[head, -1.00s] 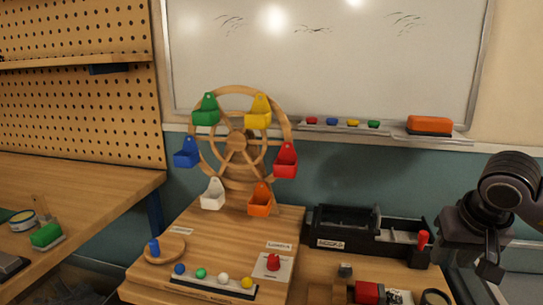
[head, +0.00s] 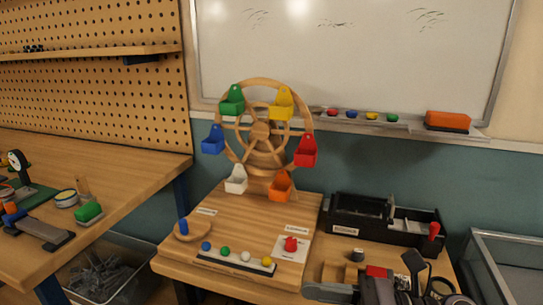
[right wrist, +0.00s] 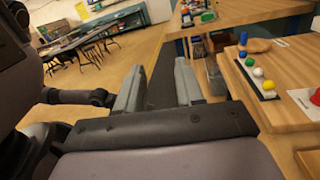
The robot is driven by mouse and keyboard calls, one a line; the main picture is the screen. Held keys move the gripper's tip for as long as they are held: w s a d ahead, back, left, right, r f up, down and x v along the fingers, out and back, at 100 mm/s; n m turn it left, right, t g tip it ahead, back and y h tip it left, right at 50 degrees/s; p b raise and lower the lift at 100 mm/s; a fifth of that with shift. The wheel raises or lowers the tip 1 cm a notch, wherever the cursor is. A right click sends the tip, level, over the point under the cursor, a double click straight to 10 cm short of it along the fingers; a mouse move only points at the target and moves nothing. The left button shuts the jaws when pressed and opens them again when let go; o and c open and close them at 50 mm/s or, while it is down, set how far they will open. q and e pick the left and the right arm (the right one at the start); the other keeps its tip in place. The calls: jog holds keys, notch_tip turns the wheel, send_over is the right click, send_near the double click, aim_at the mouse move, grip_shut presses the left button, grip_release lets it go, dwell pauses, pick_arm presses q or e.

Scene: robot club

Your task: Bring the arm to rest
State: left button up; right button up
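My right gripper (right wrist: 158,78) shows in the right wrist view with its two grey fingers apart and nothing between them. Past the fingers are the floor and the workbench edges. My left gripper is not in the head view. A dark arm link of mine shows at the left of the right wrist view.
A wooden Ferris wheel (head: 262,132) with coloured buckets stands on a board (head: 222,227) with coloured balls and a red button (head: 291,244). A black tray (head: 385,222) stands right of it. A pegboard bench (head: 130,165) is left, with a grey bin (head: 125,283) below. Open floor shows in the right wrist view.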

jog(key=w+d+f+m+t+h+p, duration=0.1)
jog(key=d+f+m+t+h, duration=0.3)
jog(key=m, duration=0.6)
jog(key=w+d+f+m+t+h, duration=0.15)
jog(key=m+t, duration=0.35)
jog(key=m, duration=0.6)
jog(key=w+d+f+m+t+h+p, duration=0.15)
jog(key=m+t+h, duration=0.3)
jog(key=m, duration=0.55)
jog(key=s+d+f+m+g+h, duration=0.3)
jog(key=s+f+m, duration=0.4)
jog(key=f+m, duration=0.2)
jog(key=s+d+f+m+g+h+p, duration=0.1)
jog(key=s+d+f+m+g+h, duration=0.2)
jog(key=s+f+m, duration=0.4)
notch_tip(320, 180, down, 2)
jog(key=shift+f+m, duration=0.2)
jog(key=shift+m, duration=0.7)
